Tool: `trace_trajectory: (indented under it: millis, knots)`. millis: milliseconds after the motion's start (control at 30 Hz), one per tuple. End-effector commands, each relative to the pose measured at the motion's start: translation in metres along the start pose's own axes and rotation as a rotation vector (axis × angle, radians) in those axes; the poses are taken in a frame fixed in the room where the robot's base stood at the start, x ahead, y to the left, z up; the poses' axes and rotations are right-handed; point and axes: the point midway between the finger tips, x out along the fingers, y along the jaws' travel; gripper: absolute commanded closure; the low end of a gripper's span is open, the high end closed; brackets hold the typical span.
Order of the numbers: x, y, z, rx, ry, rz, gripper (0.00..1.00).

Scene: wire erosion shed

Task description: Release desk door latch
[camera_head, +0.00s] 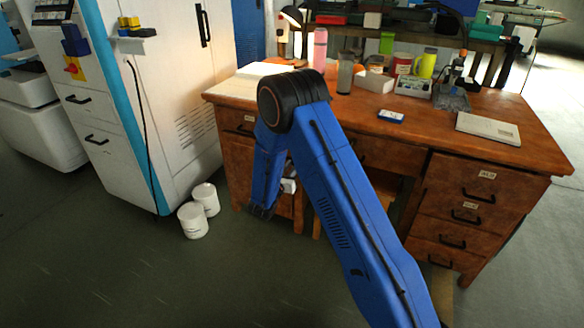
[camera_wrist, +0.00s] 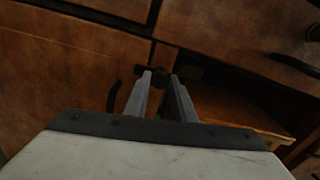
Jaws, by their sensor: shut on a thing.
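The brown wooden desk (camera_head: 440,135) stands ahead, with its door (camera_head: 232,165) low in the left pedestal. In the wrist view the door (camera_wrist: 60,75) fills the left side, looks closed, and has a dark curved handle (camera_wrist: 113,97). A small dark latch (camera_wrist: 158,73) sits at the door's upper corner, beside the open knee space. My gripper (camera_wrist: 160,80) has its two grey fingers shut on this latch, whose details are dark and partly hidden by the fingertips. In the head view my blue arm hides most of the gripper and the latch.
Two white tubs (camera_head: 193,220) stand on the floor left of the desk, near a white cabinet (camera_head: 160,90). The desk top holds a tumbler (camera_head: 345,75), a keyboard (camera_head: 488,128) and several other items. The floor in front of the tubs is clear.

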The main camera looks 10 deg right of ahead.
Motion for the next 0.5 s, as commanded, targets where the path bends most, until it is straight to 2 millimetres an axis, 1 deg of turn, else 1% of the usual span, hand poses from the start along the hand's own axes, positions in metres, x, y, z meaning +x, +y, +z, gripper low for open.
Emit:
trace_trajectory:
  millis: [267, 500]
  knots:
    - [-0.0003, -0.0003, 0.0000, 0.078, 0.000, 0.000, 0.99]
    - [-0.0004, -0.0006, -0.0001, 0.257, 0.000, 0.000, 0.99]
